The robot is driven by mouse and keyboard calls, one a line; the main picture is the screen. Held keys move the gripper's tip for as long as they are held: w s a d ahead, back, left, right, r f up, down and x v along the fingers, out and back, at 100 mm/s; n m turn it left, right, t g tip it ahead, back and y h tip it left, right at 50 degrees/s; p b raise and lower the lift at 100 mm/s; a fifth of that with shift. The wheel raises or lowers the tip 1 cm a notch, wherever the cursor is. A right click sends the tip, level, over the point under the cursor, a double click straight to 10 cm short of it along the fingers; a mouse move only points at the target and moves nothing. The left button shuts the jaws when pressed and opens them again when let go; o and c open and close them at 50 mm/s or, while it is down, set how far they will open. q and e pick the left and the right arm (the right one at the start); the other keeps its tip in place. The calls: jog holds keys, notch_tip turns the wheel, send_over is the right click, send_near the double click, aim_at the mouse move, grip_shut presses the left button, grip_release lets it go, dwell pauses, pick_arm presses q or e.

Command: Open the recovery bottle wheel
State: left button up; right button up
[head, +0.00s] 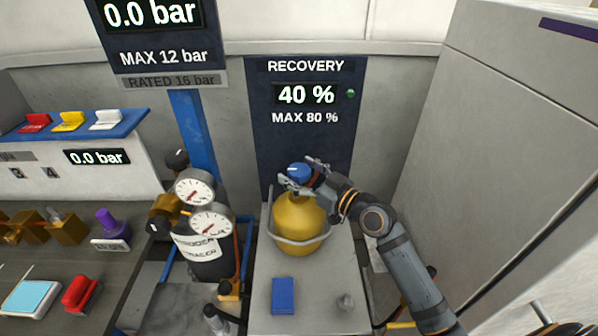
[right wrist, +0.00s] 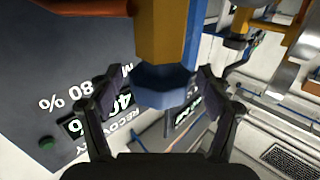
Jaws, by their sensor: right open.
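The yellow recovery bottle (head: 300,222) stands upright in a grey holder on a light bench in the head view. Its blue wheel (head: 299,170) sits on top. In the right wrist view the wheel (right wrist: 163,88) is a faceted blue knob below a yellow-orange part. My right gripper (head: 297,182) is at the wheel, with its fingers open. In the right wrist view the right gripper (right wrist: 160,90) has one finger on each side of the wheel; I cannot tell whether they touch it. My left gripper is not in view.
The recovery display (head: 306,95) behind the bottle reads 40 %, max 80 %. Two round gauges (head: 210,220) on a dark cylinder (head: 206,258) stand left of the bottle. A blue block (head: 283,295) lies on the bench (head: 313,312). A large grey cabinet (head: 500,130) is at right.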

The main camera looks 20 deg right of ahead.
aim_at(299, 169)
notch_tip(299, 169, up, 10)
dwell(0.5)
